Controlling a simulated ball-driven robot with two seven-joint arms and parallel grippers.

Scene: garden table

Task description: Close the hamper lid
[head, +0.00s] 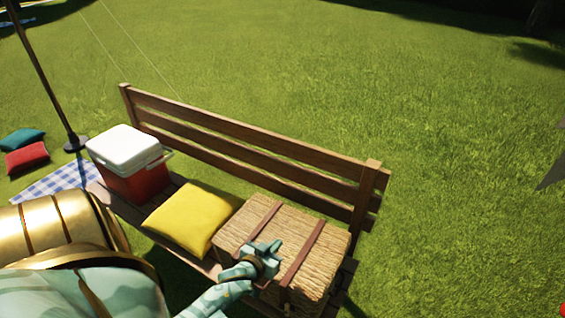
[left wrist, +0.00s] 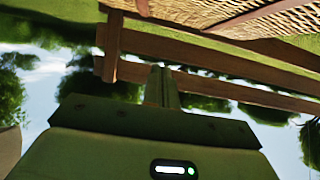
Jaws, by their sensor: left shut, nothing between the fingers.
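The wicker hamper (head: 325,255) sits at the right end of the wooden bench, with two brown straps across its top. Its lid (head: 268,222) looks down flat over the box in the head view; I cannot tell whether a small gap is left at the front edge. My left gripper (head: 270,250) is shut and empty, at the front of the lid between the straps, and covers part of that edge. Whether it touches the lid is unclear. In the left wrist view its shut fingers (left wrist: 162,85) point toward the bench back, with wicker (left wrist: 190,12) at the top. My right gripper is not in view.
A yellow cushion (head: 192,218) lies on the bench (head: 230,133) left of the hamper. A red cooler with a white lid (head: 124,146) stands further left. The bench back rises behind the hamper. A pole (head: 43,75), cushions and a checked cloth (head: 57,183) are at left.

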